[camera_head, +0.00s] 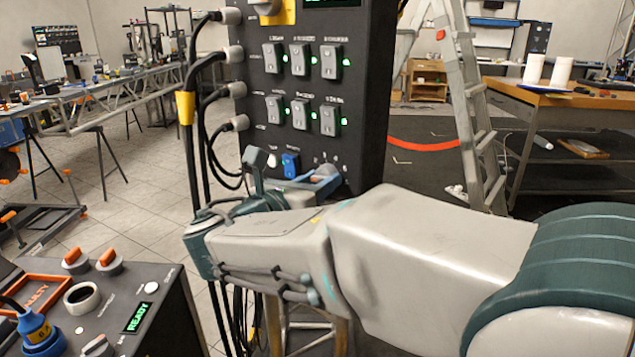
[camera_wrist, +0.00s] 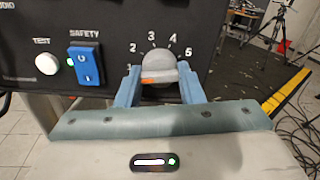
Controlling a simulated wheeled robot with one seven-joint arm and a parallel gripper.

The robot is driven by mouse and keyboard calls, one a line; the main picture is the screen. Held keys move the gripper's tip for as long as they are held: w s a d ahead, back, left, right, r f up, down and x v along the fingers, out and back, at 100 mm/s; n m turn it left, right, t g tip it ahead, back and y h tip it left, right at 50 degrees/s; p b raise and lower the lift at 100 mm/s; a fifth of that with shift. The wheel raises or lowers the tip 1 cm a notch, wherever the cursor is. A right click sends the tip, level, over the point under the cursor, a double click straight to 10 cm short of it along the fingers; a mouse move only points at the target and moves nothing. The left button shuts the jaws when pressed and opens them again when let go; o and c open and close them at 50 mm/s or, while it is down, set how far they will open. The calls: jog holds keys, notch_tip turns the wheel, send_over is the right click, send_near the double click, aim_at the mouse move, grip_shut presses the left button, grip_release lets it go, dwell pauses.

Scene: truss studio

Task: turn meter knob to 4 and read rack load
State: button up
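The meter knob (camera_wrist: 158,68) shows in the wrist view, grey and rounded with an orange mark. The numbers 2 to 5 arc around its top. In the head view my gripper (camera_head: 293,184) is at the lower part of the black rack (camera_head: 300,95), mostly behind my arm.
A white TEST button (camera_wrist: 47,64) and a blue SAFETY switch (camera_wrist: 86,66) lie left of the knob. Cables (camera_head: 200,110) hang at the rack's left side. A ladder (camera_head: 465,95) stands right of the rack. A console (camera_head: 115,300) is at the lower left.

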jog(key=shift+m, duration=0.3)
jog(key=shift+c, duration=0.3)
jog(key=m+b, duration=1.7)
jog(key=m, duration=0.4)
jog(key=shift+w+a+f, duration=0.1)
jog(key=shift+m+b, duration=0.65)
jog(key=shift+m, duration=0.45)
jog(key=shift+r, duration=0.2)
jog(key=o, duration=1)
